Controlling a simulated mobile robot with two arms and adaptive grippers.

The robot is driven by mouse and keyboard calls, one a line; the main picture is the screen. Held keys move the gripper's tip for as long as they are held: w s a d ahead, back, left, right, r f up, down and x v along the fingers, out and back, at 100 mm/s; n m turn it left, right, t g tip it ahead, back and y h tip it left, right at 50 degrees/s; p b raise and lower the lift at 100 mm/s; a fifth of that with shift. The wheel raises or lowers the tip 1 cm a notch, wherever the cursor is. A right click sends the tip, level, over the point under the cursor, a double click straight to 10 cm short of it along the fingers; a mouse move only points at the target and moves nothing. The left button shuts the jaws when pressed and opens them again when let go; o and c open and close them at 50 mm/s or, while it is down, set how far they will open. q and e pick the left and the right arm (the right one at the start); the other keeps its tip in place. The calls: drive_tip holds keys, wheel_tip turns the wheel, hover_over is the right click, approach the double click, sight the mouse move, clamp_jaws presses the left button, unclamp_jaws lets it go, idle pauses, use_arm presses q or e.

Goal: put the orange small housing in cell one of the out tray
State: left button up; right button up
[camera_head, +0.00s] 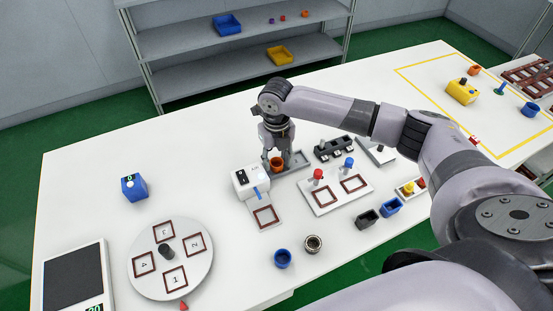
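An orange cup-shaped housing (277,165) stands at the grey tray-like fixture near the middle of the table, beside a white device. My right gripper (278,157) points down over it, with its fingers on either side of the housing. Whether the fingers press on it is too small to tell. A dark red tray with cells (527,77) lies at the far right; I cannot read any cell number on it or tell that it is the out tray. My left gripper is not in view.
A white device (250,181) stands close to the left of the gripper. A white board (334,193) with red and blue knobs lies to the right. A numbered round turntable (196,272), blue cup (283,258) and metal ring (313,243) are nearer.

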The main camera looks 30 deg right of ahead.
wheel_tip(320, 180, up, 12)
drive_tip(key=b, duration=0.2)
drive_tip(key=shift+f, duration=0.1)
idle(0.4)
